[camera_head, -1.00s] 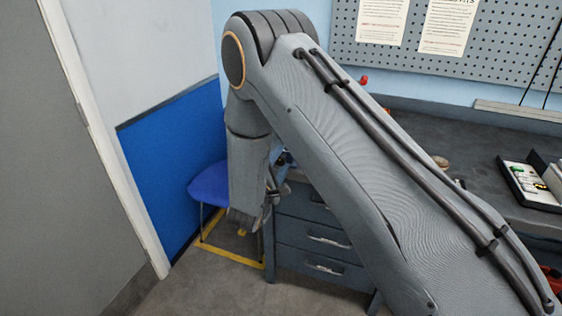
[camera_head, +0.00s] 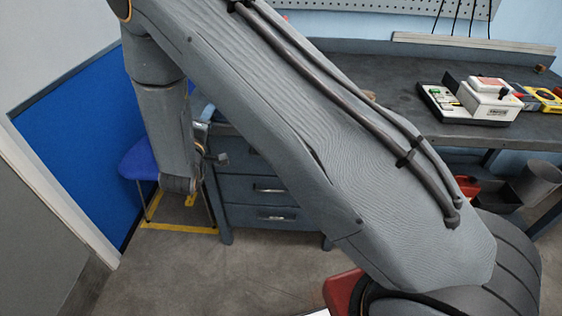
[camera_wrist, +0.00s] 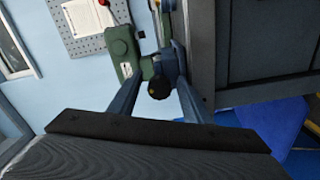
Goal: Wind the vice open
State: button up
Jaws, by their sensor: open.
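In the wrist view my gripper (camera_wrist: 157,68) is open, with its two blue-grey fingers on either side of a round black knob (camera_wrist: 158,88). The knob sits in front of a blue-grey metal part (camera_wrist: 170,62), which seems to belong to the vice at the bench edge; I cannot tell whether a finger touches it. A green body (camera_wrist: 122,47) is just left of it. How far the vice jaws stand apart does not show. In the head view my arm hides most of this place; a small grey metal part (camera_head: 217,159) shows beside the arm's end.
The bench (camera_head: 370,70) has drawers (camera_head: 265,188) below it. A white device (camera_head: 489,100) and a yellow item (camera_head: 543,98) stand on the bench's right. A blue stool (camera_head: 138,160) is at left near yellow floor marking (camera_head: 180,228). A grey bin (camera_head: 537,182) is at right.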

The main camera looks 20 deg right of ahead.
jog(key=m+b, duration=0.3)
jog(key=m, duration=0.1)
jog(key=shift+f, duration=0.15)
jog(key=m+b, duration=0.2)
jog(key=m, duration=0.2)
jog(key=shift+b, duration=0.3)
jog(key=m+b, duration=0.3)
jog(key=shift+w+m+b, duration=0.1)
jog(key=shift+m+b, duration=0.2)
jog(key=shift+m, duration=0.1)
jog(key=m+b, duration=0.2)
jog(key=shift+a+m+b, duration=0.15)
jog(key=shift+m+b, duration=0.15)
jog(key=v, duration=0.8)
jog(key=w+d+n+g+y+p, duration=0.2)
jog(key=d+g+y+p, duration=0.2)
jog(key=d+y+p, duration=0.1)
jog(key=s+d+r+n+g+y+p, duration=0.1)
jog(key=s+d+g+p, duration=0.2)
jog(key=s, duration=0.7)
jog(key=s+d+r+n+g+p, duration=0.1)
jog(key=s+d+g+p, duration=0.2)
jog(key=s+d+g, duration=0.3)
jog(key=s+d, duration=0.4)
jog(key=shift+s+d+g+y+p, duration=0.25)
jog(key=shift+g+y+p, duration=0.15)
